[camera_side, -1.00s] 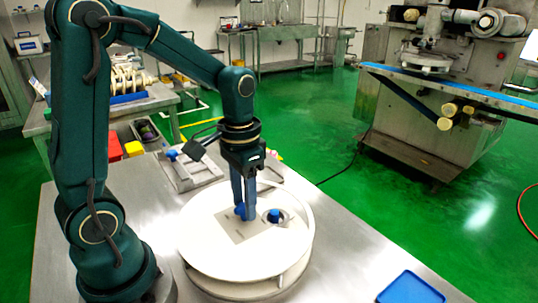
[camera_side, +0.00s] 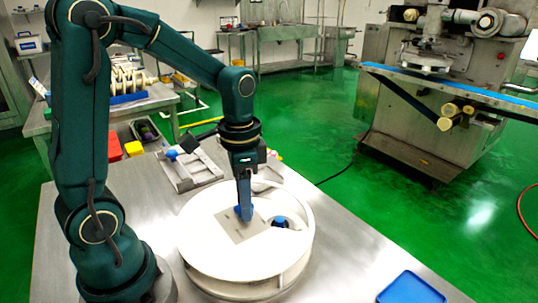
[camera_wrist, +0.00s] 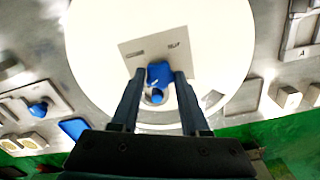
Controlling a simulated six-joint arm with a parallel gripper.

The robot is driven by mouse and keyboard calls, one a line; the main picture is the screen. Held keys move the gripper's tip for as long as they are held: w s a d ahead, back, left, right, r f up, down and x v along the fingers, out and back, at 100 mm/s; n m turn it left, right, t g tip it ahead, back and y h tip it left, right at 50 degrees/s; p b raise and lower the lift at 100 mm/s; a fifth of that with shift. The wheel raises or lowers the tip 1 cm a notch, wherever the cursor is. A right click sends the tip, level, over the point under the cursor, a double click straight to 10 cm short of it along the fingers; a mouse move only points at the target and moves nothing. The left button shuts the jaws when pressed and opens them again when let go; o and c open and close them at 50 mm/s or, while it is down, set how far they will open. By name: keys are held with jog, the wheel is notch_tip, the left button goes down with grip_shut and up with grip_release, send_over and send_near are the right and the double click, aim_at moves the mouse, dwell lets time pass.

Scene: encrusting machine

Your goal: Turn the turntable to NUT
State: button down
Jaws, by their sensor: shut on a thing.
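The turntable (camera_side: 208,235) is a white round drum on the steel table, and its top also shows in the wrist view (camera_wrist: 215,55). A grey square plate (camera_side: 240,234) with small dark markings, too small to read, lies on its top. My gripper (camera_side: 245,215) points down at the plate, with its fingers (camera_wrist: 157,80) on both sides of a blue knob (camera_wrist: 160,71), shut on it. The fingers hide most of the knob in the side view. A blue thing (camera_side: 279,221) sits in the round opening in the turntable's top, right of the gripper.
A blue tray (camera_side: 411,288) lies at the table's front right. Red (camera_side: 114,147) and yellow (camera_side: 133,149) blocks are farther left.

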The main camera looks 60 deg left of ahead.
jog(key=shift+r+m, duration=0.1)
jog(key=shift+m, duration=13.6)
jog(key=shift+c, duration=2)
grip_release()
